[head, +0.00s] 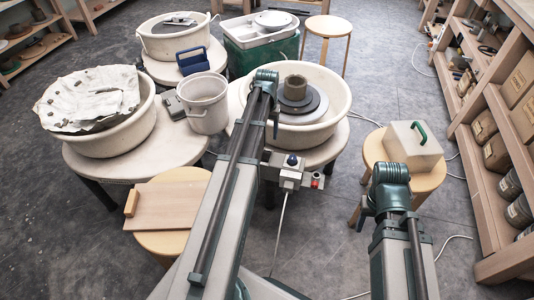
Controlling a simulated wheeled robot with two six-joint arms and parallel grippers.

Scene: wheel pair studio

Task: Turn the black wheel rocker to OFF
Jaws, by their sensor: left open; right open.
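A grey control box (291,175) with a dark rounded knob (292,160) is fixed at the front of the middle pottery wheel. A small red button (315,180) sits at its right. The wheel has a dark grey head (312,107) in a cream basin (340,92), with a brown clay cylinder on it. I cannot make out a black rocker or its setting. My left arm crosses over the wheel's left side, and its joint is beside the clay. My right arm ends in a joint in front of the right stool. Neither gripper's fingertips show; the arms hide them.
A second wheel (150,125) with a cloth over its basin stands left, a grey bucket (205,105) beside it. A board (165,205) lies on the front left stool. Shelves line the right; cables cross the floor.

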